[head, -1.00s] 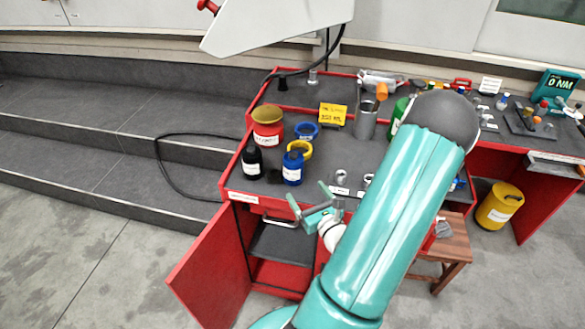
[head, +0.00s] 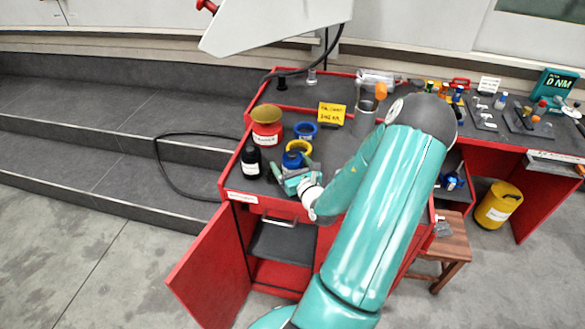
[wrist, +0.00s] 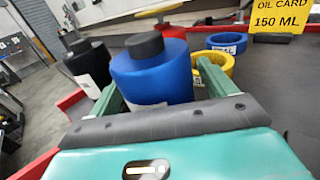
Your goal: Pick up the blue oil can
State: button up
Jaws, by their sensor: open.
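The blue oil can (wrist: 155,72) has a dark cap and a pale label and stands upright on the grey bench top. In the wrist view it sits between the two green fingers of my gripper (wrist: 160,90), which are open on either side of it. I cannot tell whether either finger touches it. In the head view my gripper (head: 292,174) is at the front of the bench, and only the top of the blue can (head: 293,160) shows behind it.
A black can (head: 251,162) stands close to the left. A yellow ring (head: 299,146), a blue ring (head: 305,131) and a red container (head: 267,132) are behind. A yellow card (head: 332,113) stands farther back. The red cabinet door (head: 210,265) hangs open below.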

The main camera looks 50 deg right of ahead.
jog(key=shift+w+d, duration=0.1)
jog(key=shift+w, duration=0.1)
jog(key=c, duration=1.3)
jog(key=shift+r, duration=0.15)
